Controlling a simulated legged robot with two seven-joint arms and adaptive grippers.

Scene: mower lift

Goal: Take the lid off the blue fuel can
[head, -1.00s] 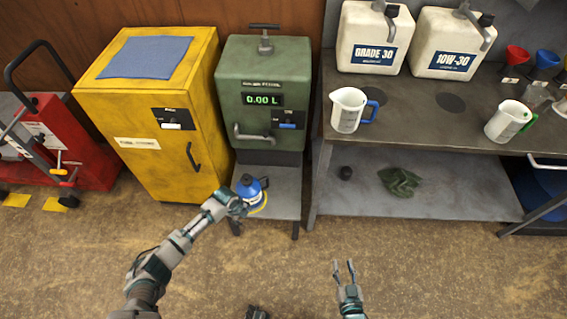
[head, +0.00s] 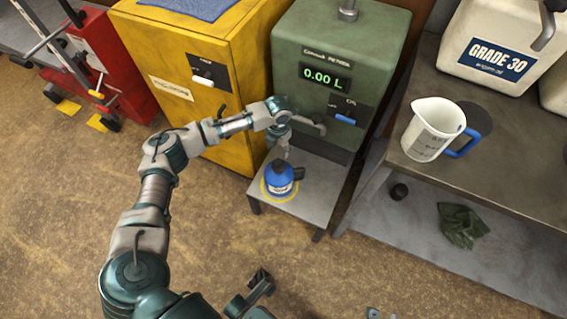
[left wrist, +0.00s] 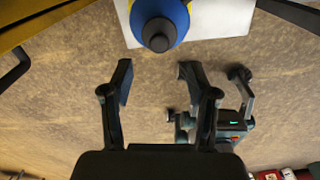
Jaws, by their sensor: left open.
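The blue fuel can (head: 279,182) stands upright on the low grey shelf under the green dispenser, within a yellow ring. In the left wrist view the blue can (left wrist: 177,12) is at the top, with its round dark lid (left wrist: 160,36) on it.
The green dispenser (head: 338,55), reading 0.00 L, stands behind the low shelf (head: 312,200). A yellow cabinet (head: 165,60) is to its left. A workbench with a white measuring jug (head: 428,130) is to the right. The floor in front is mostly clear.

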